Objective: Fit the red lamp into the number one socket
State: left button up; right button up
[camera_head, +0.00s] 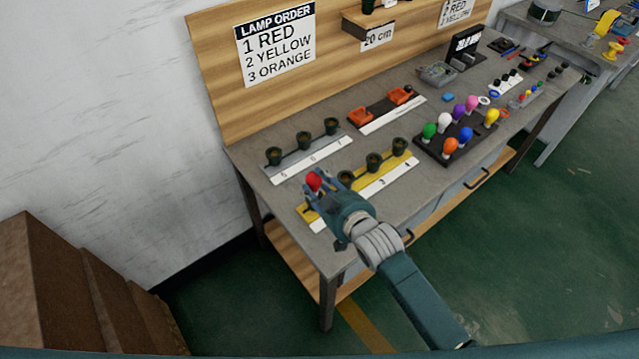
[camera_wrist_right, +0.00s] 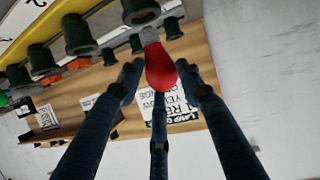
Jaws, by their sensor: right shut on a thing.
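The red lamp (camera_head: 314,181) is between the fingers of my right gripper (camera_head: 323,189), which is shut on it over the near left end of the yellow socket strip (camera_head: 307,215). In the right wrist view the red lamp (camera_wrist_right: 159,70) points its grey base at a dark green socket (camera_wrist_right: 140,10) at the top edge. The base overlaps the socket's rim in the picture; I cannot tell whether they touch. This looks like the number one socket, as a "2" shows by its neighbour (camera_wrist_right: 80,36). In the head view my gripper hides it. My left gripper is out of view.
A grey strip (camera_head: 315,160) with empty sockets lies behind the yellow one. To the right are orange parts (camera_head: 361,116) and a dark rack (camera_head: 455,149) of coloured lamps. A wooden board with the lamp order sign (camera_head: 275,44) stands behind the bench.

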jog(key=shift+f+b, duration=0.9)
jog(key=shift+f, duration=0.4)
jog(key=o, duration=1.2)
jog(key=shift+s+d, duration=0.1)
jog(key=v, duration=1.1)
jog(key=shift+s+d+r, duration=0.2)
jog(key=shift+s+r, duration=0.05)
jog(key=shift+s, duration=0.05)
